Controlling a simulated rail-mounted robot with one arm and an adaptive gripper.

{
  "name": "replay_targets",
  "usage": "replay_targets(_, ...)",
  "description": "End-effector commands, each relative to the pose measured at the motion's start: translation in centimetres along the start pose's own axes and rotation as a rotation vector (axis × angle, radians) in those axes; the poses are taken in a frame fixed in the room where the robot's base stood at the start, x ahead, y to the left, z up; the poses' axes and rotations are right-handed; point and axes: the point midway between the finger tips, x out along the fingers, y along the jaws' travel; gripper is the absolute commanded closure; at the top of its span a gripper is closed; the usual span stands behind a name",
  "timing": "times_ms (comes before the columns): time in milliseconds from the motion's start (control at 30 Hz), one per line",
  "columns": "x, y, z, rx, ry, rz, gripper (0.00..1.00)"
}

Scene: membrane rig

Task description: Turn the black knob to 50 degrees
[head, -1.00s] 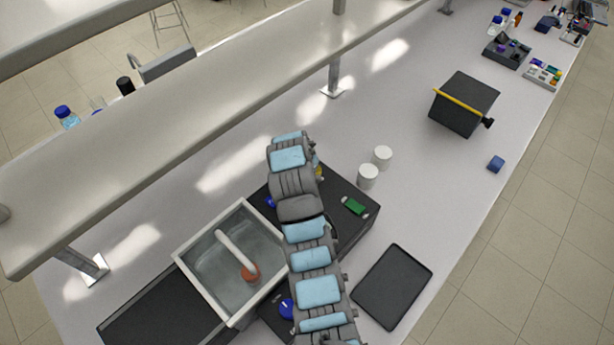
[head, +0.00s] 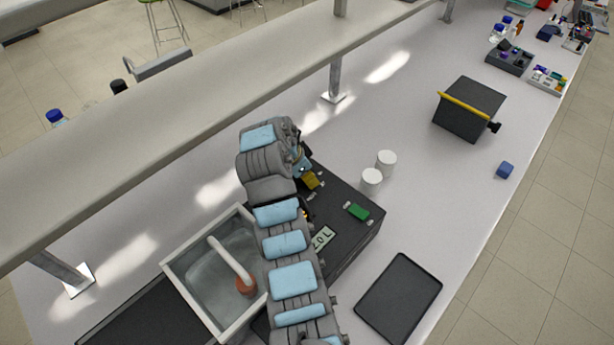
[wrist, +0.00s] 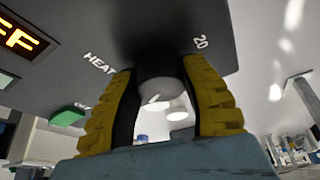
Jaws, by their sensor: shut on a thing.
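The black knob (wrist: 158,62) shows in the wrist view on the dark panel, between the "HEAT" and "20" markings. My gripper (wrist: 165,90) has its two yellow-padded fingers on either side of the knob, shut on it. In the head view my gripper (head: 309,180) is at the black box (head: 355,240), with the yellow pads just showing beside my arm. The knob itself is hidden there. How far the knob is turned cannot be told.
A green switch (head: 358,211) sits on the box, and a lit orange display (wrist: 20,40) shows in the wrist view. A water bath (head: 182,281) stands left, two white cups (head: 371,177) behind right, a black tray (head: 399,298) at right. A shelf (head: 200,110) runs behind.

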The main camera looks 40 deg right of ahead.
Motion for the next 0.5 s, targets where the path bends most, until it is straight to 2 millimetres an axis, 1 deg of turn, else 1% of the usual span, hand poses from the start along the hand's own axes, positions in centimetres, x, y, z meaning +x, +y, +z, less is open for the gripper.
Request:
replay_targets(400,0.11,0.03,0.02,0.007,0.000,0.004,0.92)
replay_targets(433,0.11,0.03,0.02,0.007,0.000,0.004,0.53)
replay_targets(467,0.10,0.03,0.01,0.007,0.000,0.003,0.44)
replay_targets(500,0.09,0.03,0.01,0.007,0.000,0.003,0.33)
